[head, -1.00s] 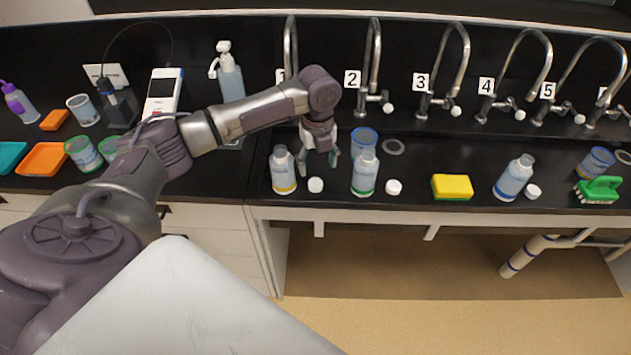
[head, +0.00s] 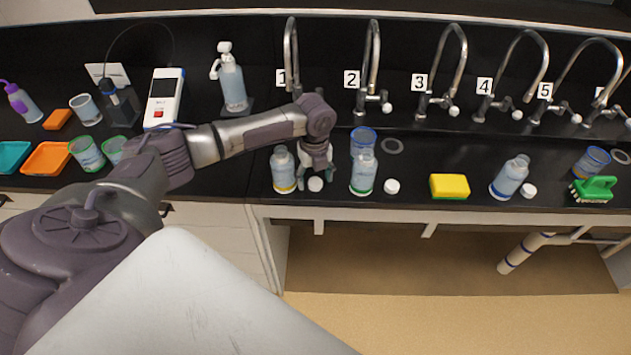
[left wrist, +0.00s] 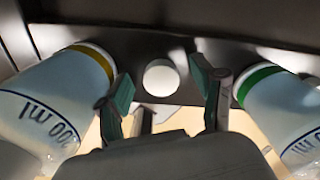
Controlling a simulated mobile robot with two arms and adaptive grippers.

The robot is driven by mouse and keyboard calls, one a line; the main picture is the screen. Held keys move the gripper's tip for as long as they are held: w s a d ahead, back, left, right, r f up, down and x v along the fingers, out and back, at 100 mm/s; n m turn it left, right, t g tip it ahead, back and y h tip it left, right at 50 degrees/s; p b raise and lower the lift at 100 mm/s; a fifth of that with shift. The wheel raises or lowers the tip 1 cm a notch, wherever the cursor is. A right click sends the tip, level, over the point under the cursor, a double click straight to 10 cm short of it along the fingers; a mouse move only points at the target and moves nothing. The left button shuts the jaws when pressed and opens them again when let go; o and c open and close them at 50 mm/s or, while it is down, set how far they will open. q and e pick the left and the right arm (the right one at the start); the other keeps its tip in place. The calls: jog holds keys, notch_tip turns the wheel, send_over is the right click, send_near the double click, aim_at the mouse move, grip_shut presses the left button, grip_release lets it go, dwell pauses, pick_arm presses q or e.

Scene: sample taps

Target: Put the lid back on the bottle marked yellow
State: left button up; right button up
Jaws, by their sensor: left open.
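The bottle marked yellow (head: 284,171) stands open on the black counter, with a yellow band near its base. Its yellow band also shows in the left wrist view (left wrist: 92,57), at the left. A white lid (head: 315,184) lies on the counter just right of this bottle. In the left wrist view the lid (left wrist: 161,78) shows between and beyond my fingertips. My left gripper (head: 316,178) is open above the lid, pointing down, between the yellow and green bottles. Its green-padded fingers (left wrist: 168,98) do not visibly hold anything. My right gripper is not in view.
A green-banded bottle (head: 363,174) stands close on the right, with a blue-rimmed beaker (head: 364,138) behind it and its own white lid (head: 392,186) beside it. A yellow sponge (head: 449,186), a blue-banded bottle (head: 509,178) and a green brush (head: 596,189) are farther right.

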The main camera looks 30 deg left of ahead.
aim_at(315, 180)
pick_arm(q)
jog(key=c, duration=0.8)
jog(key=shift+r, duration=0.5)
notch_tip(315, 180, up, 2)
jog(key=shift+r+b, duration=0.25)
jog(key=shift+b, duration=0.5)
jog(key=s+d+r+b, duration=0.2)
jog(key=s+d+r, duration=0.5)
jog(key=d, duration=0.2)
jog(key=shift+d+r, duration=0.15)
jog(key=shift+r, duration=0.15)
jog(key=shift+s+f, duration=0.1)
